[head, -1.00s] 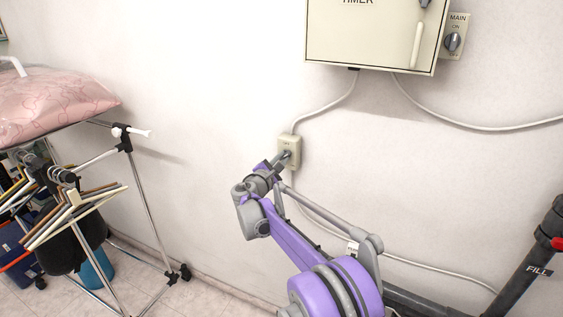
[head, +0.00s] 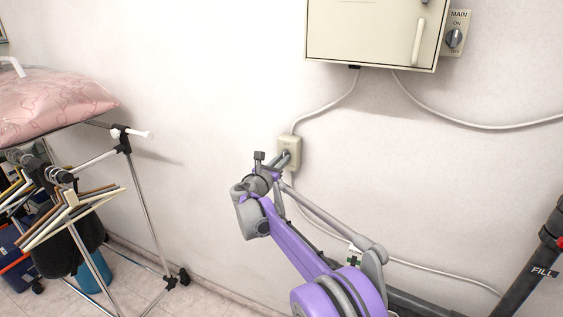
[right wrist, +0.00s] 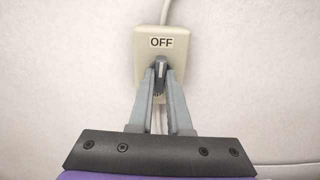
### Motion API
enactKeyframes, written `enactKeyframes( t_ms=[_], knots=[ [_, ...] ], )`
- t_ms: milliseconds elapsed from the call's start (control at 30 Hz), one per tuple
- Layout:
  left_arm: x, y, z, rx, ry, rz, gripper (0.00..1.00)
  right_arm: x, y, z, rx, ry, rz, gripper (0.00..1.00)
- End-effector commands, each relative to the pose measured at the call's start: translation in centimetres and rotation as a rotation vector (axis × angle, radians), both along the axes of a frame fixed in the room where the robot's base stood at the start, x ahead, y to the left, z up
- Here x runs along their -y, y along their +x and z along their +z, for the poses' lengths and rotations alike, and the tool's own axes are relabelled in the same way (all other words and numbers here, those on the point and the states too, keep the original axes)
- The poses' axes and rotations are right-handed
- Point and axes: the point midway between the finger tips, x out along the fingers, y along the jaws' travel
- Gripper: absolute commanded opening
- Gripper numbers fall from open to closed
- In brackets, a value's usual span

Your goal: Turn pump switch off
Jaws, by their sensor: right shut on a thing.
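A small beige switch box (head: 293,145) is mounted on the white wall below the timer cabinet, joined to it by a cable. In the right wrist view the switch box (right wrist: 175,50) shows an "OFF" label at its top and a small grey switch knob (right wrist: 159,70) below it. My right gripper (head: 285,157) reaches up to the box. In the wrist view its two fingers (right wrist: 160,75) close on either side of the knob. The rest of the plate behind the fingers is hidden. My left gripper is out of view.
A timer cabinet (head: 368,35) and a MAIN switch (head: 454,38) hang above right. A rack with a pink bag (head: 50,100) and hangers (head: 75,210) stands left. A black pipe marked FILL (head: 530,270) rises at right.

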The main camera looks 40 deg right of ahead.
Motion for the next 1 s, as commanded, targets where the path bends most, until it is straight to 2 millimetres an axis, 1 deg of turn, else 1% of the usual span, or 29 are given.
enactKeyframes(
  t_ms=[267, 667, 700, 833, 1000],
  knots=[
    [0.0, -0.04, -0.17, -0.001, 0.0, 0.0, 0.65, -0.04, -0.01, -0.09, -0.047, -0.023, 0.0, 0.0],
    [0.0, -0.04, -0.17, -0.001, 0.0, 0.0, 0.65, -0.04, -0.01, -0.08, -0.05, -0.025, 0.0, 0.0],
    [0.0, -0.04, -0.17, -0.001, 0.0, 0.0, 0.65, -0.04, -0.02, -0.08, -0.049, -0.024, 0.0, 0.23],
    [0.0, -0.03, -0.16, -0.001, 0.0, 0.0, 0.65, -0.03, -0.01, -0.06, -0.049, -0.024, 0.0, 0.46],
    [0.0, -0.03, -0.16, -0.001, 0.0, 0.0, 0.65, -0.02, -0.01, -0.04, -0.049, -0.024, 0.0, 0.46]
  ],
)
